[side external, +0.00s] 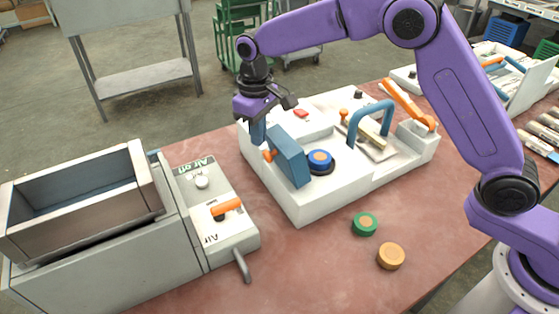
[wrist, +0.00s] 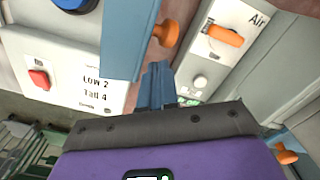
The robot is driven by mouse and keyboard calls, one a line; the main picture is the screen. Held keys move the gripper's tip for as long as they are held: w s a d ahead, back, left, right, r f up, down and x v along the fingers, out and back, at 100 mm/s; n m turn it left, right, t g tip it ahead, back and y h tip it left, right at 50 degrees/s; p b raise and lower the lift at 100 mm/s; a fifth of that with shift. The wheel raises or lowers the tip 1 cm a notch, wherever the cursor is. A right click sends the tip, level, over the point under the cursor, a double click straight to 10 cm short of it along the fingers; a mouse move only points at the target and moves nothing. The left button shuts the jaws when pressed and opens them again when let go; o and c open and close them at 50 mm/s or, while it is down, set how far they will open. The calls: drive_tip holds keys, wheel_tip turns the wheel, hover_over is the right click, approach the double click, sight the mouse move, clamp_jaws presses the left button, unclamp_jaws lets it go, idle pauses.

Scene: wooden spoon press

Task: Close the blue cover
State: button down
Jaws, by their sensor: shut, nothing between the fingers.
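The blue cover (side external: 290,158) stands raised on edge on the white press base, beside a blue round disc (side external: 320,159) in a dark ring. An orange knob (side external: 269,155) sticks out of the cover's left face. In the wrist view the cover (wrist: 125,42) rises at the upper middle with its orange knob (wrist: 167,34) on the right. My gripper (side external: 258,133) is shut and empty, pointing down at the left rear of the cover. Its blue fingertips (wrist: 155,82) show close to the cover's lower edge in the wrist view; I cannot tell whether they touch it.
A grey box with an orange Air switch (side external: 226,208) and an open metal bin (side external: 80,200) stands left. A blue handle (side external: 369,122) and orange lever (side external: 408,104) are at the base's right. Green (side external: 365,224) and orange (side external: 391,256) discs lie on the red table in front.

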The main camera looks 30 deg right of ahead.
drive_tip(key=shift+f, duration=1.45)
drive_tip(key=shift+d, duration=0.2)
drive_tip(key=shift+d, duration=3.55)
wheel_tip(320, 180, up, 7)
drive_tip(key=shift+a, duration=0.1)
drive_tip(key=s+d+r+n, duration=0.1)
drive_tip(key=s+d+n, duration=0.1)
drive_tip(key=s, duration=0.7)
drive_tip(key=s+d+r+n, duration=0.1)
drive_tip(key=s+d, duration=0.1)
drive_tip(key=s, duration=0.6)
drive_tip(key=s+d+f+n, duration=0.1)
drive_tip(key=s+d, duration=0.5)
drive_tip(key=s, duration=0.3)
drive_tip(key=s+d+f+n, duration=0.1)
drive_tip(key=s+d, duration=0.4)
drive_tip(key=s, duration=0.5)
drive_tip(key=shift+s+d+f+n, duration=0.15)
drive_tip(key=shift+d+f+n, duration=0.15)
drive_tip(key=shift+n, duration=0.5)
drive_tip(key=shift+r, duration=0.1)
